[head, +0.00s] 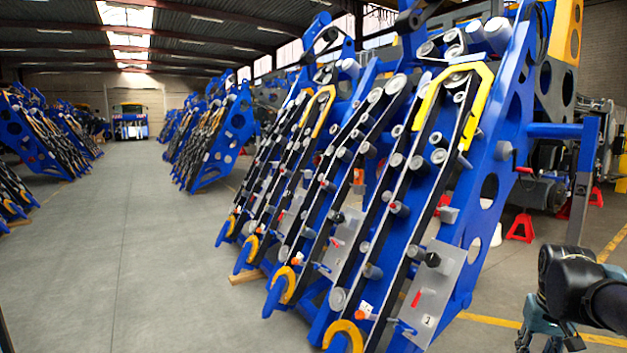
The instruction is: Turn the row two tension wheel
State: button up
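The blue harvester chassis (490,215) holds several slanted rows of black belts. The nearest row has a grey plate (440,285) marked 1, with a black knob (432,259) and a red handle (417,298). A similar grey plate (347,238) with a black knob (338,216) sits on the row to its left; its number is not readable. I cannot tell for sure which part is the row two tension wheel. My gripper (548,346) is at the bottom right, apart from the chassis. Its fingers are cut off by the frame edge, so its opening is hidden.
Red stands (521,228) and a blue side post (584,180) are at the right, behind my arm. Yellow lines (500,322) mark the floor. More blue chassis (215,140) stand further back and at the left (40,135). The grey aisle (125,240) is clear.

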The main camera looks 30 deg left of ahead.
aim_at(340, 217)
jog(key=u, duration=0.95)
jog(key=i, duration=1)
jog(key=z, duration=0.05)
